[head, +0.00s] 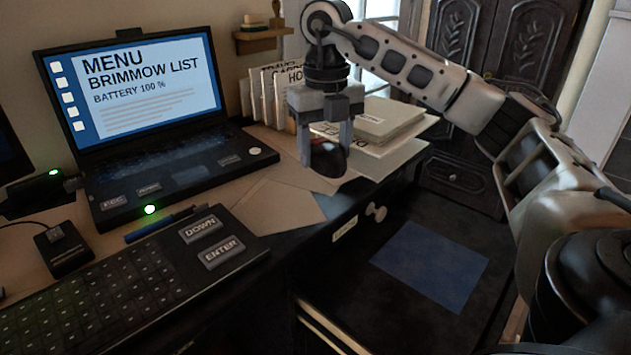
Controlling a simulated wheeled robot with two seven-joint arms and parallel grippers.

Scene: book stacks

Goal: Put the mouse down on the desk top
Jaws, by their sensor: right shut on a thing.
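The mouse (327,160) is dark with a small reddish patch, low between the fingers of my right gripper (326,158). The gripper points down and is shut on it. It is over the right part of the desk top (272,205), close to the front edge and in front of the books. I cannot tell whether the mouse touches the surface below it. My left gripper is not in the view.
An open laptop (140,100) and a large keyboard (110,290) take up the left. Upright books (270,95) and a flat stack (385,120) stand behind the gripper. A brown sheet (255,215) lies on the desk. An open drawer (380,300) holds a blue sheet (432,265).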

